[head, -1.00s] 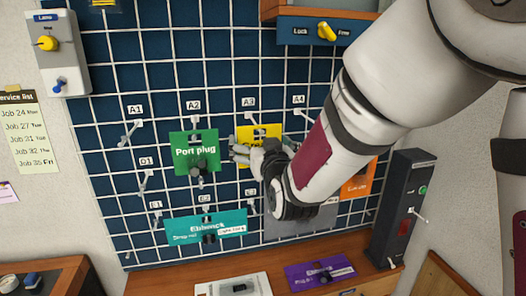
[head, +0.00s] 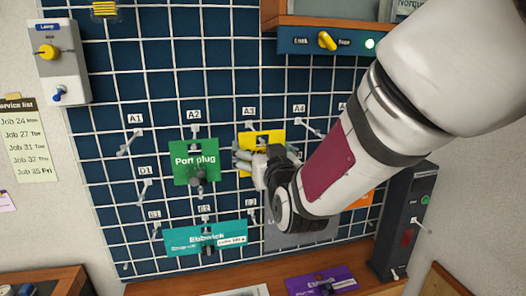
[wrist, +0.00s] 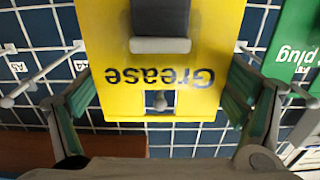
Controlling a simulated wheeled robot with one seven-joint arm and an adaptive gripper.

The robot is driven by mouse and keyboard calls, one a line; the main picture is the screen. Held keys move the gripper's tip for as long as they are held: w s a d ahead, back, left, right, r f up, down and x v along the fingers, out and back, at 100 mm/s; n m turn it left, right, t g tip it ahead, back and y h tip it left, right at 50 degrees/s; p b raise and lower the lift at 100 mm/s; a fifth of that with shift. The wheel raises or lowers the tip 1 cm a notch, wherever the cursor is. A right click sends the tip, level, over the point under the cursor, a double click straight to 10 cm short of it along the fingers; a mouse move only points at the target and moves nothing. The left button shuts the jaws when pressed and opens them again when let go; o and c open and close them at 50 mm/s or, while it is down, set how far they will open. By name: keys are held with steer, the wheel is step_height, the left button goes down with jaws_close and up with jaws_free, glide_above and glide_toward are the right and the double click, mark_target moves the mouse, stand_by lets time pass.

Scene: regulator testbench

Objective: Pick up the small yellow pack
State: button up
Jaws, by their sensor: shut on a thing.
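The yellow pack (head: 262,137) is a flat card hanging under the A3 label on the wire grid. In the wrist view the yellow pack (wrist: 110,60) reads "Grease" upside down, with a dark block with a grey edge on its face and a hook end showing in a slot. My gripper (head: 265,158) is at its lower part. In the wrist view my gripper's (wrist: 160,97) green-padded fingers are shut on its two side edges. The hand hides the pack's lower part in the head view.
A green "Port plug" pack (head: 192,160) hangs close on the left. A teal pack (head: 185,242) and a grey pack (head: 300,238) hang below. An orange pack (head: 362,200) and a dark upright box (head: 405,225) are to the right. Bare hooks protrude nearby.

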steer(key=p+v, duration=0.9)
steer(key=v, duration=0.7)
steer(key=shift+r, duration=0.1)
stand_by(0.4)
